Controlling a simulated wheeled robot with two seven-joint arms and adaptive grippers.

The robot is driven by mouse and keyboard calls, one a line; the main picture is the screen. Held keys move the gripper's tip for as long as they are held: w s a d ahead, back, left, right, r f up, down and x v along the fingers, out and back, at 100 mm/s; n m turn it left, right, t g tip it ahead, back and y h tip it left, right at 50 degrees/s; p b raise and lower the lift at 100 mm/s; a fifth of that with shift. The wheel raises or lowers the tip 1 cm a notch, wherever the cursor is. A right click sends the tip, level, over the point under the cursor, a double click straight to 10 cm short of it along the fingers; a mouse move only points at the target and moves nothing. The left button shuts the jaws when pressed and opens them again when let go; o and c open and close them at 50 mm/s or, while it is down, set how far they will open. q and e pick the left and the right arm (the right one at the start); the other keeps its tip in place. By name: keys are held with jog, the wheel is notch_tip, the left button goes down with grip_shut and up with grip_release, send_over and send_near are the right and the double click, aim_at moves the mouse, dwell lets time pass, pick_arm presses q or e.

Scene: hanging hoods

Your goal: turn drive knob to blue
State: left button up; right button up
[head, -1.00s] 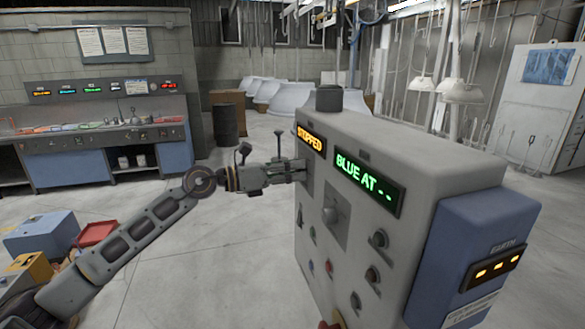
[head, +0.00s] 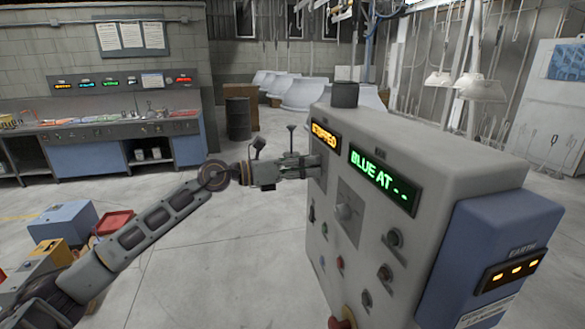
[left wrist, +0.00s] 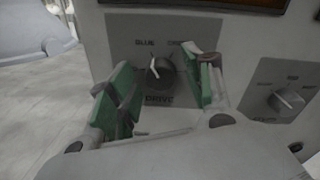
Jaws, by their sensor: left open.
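The drive knob (left wrist: 160,71) is a dark round knob with a white pointer on a grey plate marked DRIVE, in the left wrist view. Its pointer is tilted up and left, towards the BLUE label (left wrist: 145,43). My left gripper (left wrist: 160,86) is open, with one green-padded finger on each side of the knob; I cannot tell whether either touches it. In the head view my left gripper (head: 300,167) is at the left part of the control cabinet's face (head: 400,235) and hides the knob. My right gripper is out of view.
An orange display (head: 324,136) reads STOPPED, and a green one (head: 384,180) reads BLUE AT with dashes. A second knob (left wrist: 288,100) sits right of the drive plate. More small knobs and a red button (head: 343,318) are lower. Open floor lies left of the cabinet.

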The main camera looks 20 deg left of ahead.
pick_arm(q)
jog(key=v, duration=1.1)
jog(key=shift+s+a, duration=0.15)
jog(key=shift+a, duration=0.2)
dwell(1.1)
jog(key=shift+f, duration=0.1)
dwell(0.8)
